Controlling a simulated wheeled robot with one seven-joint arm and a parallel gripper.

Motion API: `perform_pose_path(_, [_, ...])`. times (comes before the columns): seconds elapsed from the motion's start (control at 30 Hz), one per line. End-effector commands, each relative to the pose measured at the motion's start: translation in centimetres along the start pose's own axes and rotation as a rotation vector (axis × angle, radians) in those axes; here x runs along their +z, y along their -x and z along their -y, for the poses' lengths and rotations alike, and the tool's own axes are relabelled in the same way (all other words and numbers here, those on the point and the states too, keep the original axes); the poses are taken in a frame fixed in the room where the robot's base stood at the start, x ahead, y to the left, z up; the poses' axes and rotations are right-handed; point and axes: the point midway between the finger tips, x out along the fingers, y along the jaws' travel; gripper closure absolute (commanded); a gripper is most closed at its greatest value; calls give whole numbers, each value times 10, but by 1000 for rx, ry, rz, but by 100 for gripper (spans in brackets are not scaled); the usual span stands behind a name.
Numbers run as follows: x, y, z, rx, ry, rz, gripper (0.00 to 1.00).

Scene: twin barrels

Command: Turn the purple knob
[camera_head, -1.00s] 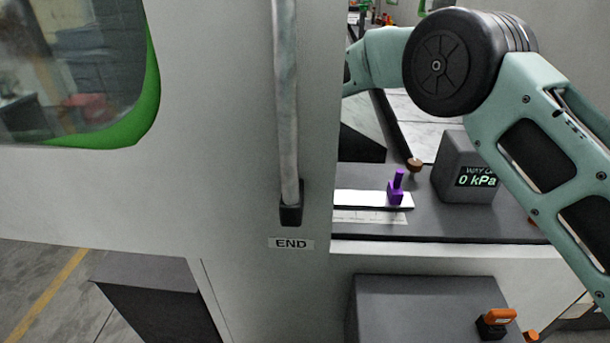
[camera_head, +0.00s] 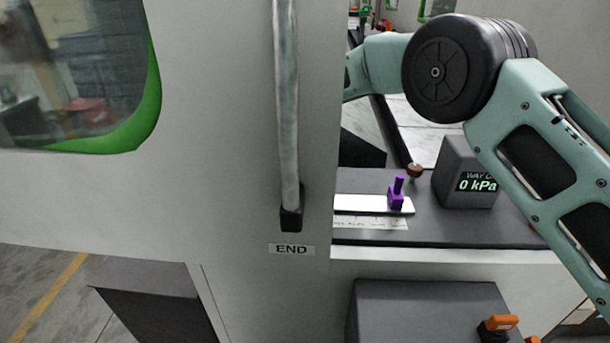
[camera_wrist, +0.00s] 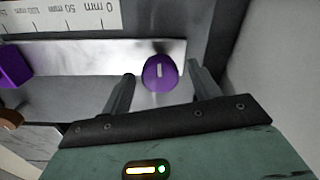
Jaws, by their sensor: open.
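The purple knob (camera_wrist: 158,72) is round with a pale line on its face, close to upright in the wrist view. It sits at the edge of a shiny metal strip (camera_wrist: 95,55). My gripper (camera_wrist: 160,79) is open, with one dark finger on each side of the knob in the picture. I see a gap on both sides, but cannot tell whether the fingertips are level with the knob. In the head view the knob and my gripper are hidden, apparently behind the large grey panel (camera_head: 230,180).
A purple block with an upright peg (camera_head: 397,193) stands on the strip, beside a ruler scale (camera_wrist: 70,14). A brown knob (camera_head: 414,171) and a grey box reading 0 kPa (camera_head: 466,175) stand nearby. A vertical metal handle (camera_head: 287,110) is on the panel. A pale wall (camera_wrist: 270,75) rises right of my gripper.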

Motion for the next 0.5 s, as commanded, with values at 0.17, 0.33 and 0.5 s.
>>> perform_pose_path(0.17, [-1,12,0,-1,0,-3,39])
perform_pose_path(0.33, [-1,44,0,-2,0,-5,39])
perform_pose_path(0.5, [-1,85,0,-2,0,-5,39])
